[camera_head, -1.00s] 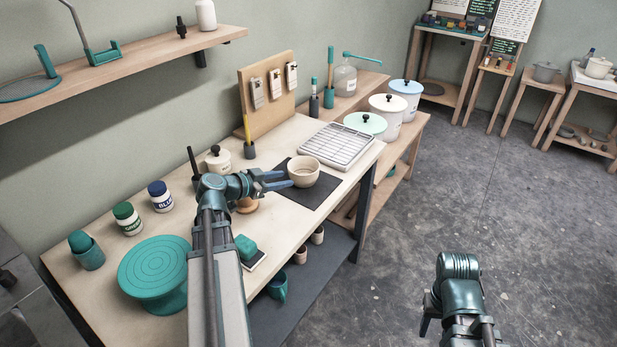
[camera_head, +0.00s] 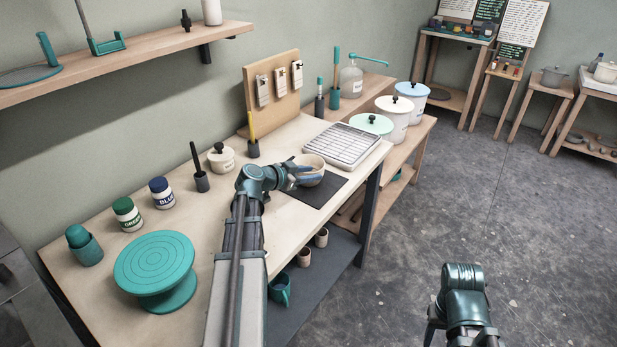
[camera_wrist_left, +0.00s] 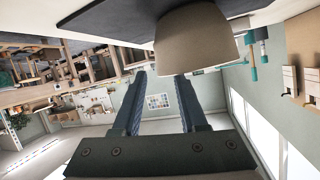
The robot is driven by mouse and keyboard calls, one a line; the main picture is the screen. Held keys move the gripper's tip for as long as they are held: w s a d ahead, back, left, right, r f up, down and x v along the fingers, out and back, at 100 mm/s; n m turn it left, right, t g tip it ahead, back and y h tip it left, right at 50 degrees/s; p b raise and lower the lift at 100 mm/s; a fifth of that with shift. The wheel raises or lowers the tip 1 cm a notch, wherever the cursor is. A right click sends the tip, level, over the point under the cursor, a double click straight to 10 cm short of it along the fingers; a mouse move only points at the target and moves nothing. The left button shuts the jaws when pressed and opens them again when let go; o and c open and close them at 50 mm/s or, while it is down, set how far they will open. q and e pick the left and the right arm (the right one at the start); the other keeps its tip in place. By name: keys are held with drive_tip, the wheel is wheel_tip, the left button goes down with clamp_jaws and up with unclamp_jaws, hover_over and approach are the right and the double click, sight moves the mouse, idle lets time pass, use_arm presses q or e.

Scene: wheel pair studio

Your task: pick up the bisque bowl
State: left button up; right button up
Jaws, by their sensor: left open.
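The bisque bowl (camera_head: 311,160) is a pale cream, round bowl on a dark mat (camera_head: 322,194) near the table's right edge. My left gripper (camera_head: 318,174) is open, and its blue fingers overlap the bowl's near side in the head view, hiding part of it. In the left wrist view the bowl (camera_wrist_left: 195,40) is large at the top, just beyond the fingertips of my left gripper (camera_wrist_left: 162,76), with nothing between the fingers. I cannot tell whether they touch it. My right gripper (camera_head: 432,328) is low over the floor at the bottom right, mostly hidden.
A white wire rack (camera_head: 345,144) stands just behind the mat. Lidded buckets (camera_head: 395,118) stand beyond the table's right end.

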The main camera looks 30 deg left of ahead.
use_arm(q)
drive_tip(key=x, duration=0.2)
drive_tip(key=shift+w+f, duration=0.1)
drive_tip(key=shift+w, duration=0.15)
drive_tip(key=shift+s, duration=0.1)
clamp_jaws()
idle(1.0)
